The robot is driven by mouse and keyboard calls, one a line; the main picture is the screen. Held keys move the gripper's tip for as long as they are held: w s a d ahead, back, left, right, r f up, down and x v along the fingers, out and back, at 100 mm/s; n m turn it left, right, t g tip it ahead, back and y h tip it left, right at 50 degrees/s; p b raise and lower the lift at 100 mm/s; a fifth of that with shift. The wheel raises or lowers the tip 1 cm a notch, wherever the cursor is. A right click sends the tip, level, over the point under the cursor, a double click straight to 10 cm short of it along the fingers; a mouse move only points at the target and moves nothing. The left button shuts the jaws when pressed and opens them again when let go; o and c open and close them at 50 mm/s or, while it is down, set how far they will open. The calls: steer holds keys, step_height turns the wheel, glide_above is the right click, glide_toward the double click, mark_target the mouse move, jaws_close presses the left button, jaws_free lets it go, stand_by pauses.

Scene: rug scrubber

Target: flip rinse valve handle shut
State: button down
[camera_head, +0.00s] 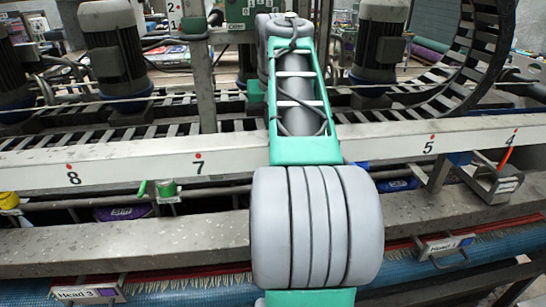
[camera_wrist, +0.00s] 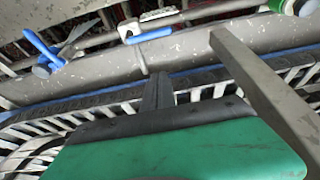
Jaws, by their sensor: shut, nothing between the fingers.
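A valve with a blue lever handle (camera_wrist: 42,47) is at the upper left of the wrist view, on a grey pipe. A second blue handle (camera_wrist: 150,35) lies along the pipe beside a small white label. No readable label tells which one is the rinse valve. A green valve with a raised green lever (camera_head: 163,189) is on the pipe left of my arm in the head view. My gripper (camera_wrist: 158,88) is shut and empty, pointing toward the rail below the pipe, apart from the blue handles. My arm hides it in the head view.
A white numbered beam (camera_head: 120,165) crosses the head view, with a grey rail (camera_head: 130,240) below it. A grey bar (camera_wrist: 262,90) slants close to the right of my gripper. A metal bracket (camera_head: 492,182) juts out at the right.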

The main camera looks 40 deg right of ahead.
steer(key=p+x, duration=0.1)
steer(key=x, duration=0.8)
steer(key=shift+d, duration=0.1)
steer(key=s+a+f+p, duration=0.1)
steer(key=s+a+f, duration=0.1)
steer(key=shift+s+p, duration=0.35)
steer(key=shift+s, duration=0.05)
